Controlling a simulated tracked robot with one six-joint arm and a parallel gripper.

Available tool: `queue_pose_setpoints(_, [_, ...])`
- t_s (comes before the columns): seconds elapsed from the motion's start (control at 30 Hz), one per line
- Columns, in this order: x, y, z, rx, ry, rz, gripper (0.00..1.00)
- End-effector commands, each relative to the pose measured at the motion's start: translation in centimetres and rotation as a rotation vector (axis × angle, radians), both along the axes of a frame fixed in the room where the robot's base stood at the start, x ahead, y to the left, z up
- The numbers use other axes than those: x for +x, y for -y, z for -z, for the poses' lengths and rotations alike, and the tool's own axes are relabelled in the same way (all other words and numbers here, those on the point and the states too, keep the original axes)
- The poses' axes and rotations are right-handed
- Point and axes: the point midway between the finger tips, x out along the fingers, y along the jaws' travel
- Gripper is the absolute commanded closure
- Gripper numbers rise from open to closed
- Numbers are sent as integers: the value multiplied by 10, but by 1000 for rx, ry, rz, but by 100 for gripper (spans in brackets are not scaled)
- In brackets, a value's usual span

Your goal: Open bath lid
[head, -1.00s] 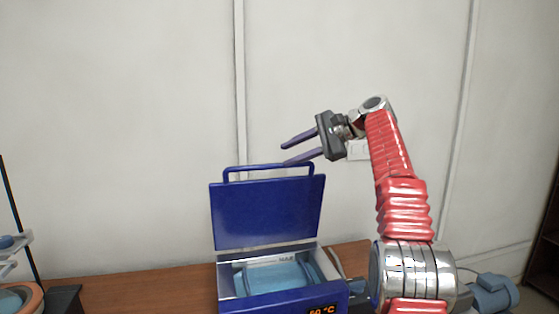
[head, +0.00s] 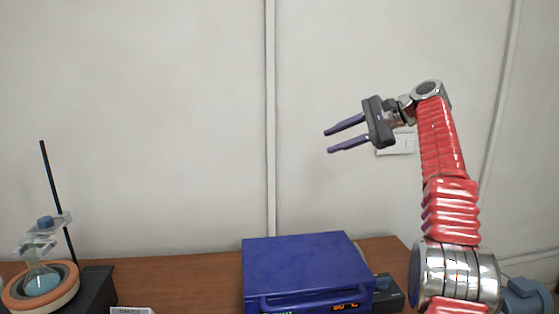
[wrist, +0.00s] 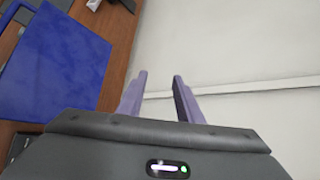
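The blue bath (head: 305,297) stands on the wooden table, with a digital display on its front. Its blue lid (head: 305,264) lies flat and closed on top, with the lid handle (head: 308,297) at the front edge. The lid also fills the left side of the wrist view (wrist: 55,65). My gripper (head: 327,142) is up in the air above and to the right of the lid, clear of it. Its two purple fingers are apart with nothing between them; they also show in the wrist view (wrist: 160,75). The inside of the bath is hidden by the lid.
A flask in an orange-rimmed heater (head: 45,285) with a stand rod stands at the left. A small sign (head: 132,310) is at the table's front. A dark device (head: 387,291) sits right of the bath. The wall (head: 180,120) is behind.

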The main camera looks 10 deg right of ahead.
Motion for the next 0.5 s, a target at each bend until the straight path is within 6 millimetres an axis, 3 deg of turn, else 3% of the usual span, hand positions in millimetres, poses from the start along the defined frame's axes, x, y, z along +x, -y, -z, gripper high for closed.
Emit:
queue_pose_setpoints(0.2, [11, 9, 3, -65, 84, 0, 68])
queue_pose_setpoints(0.5, [39, 41, 74, -193, 79, 29, 68])
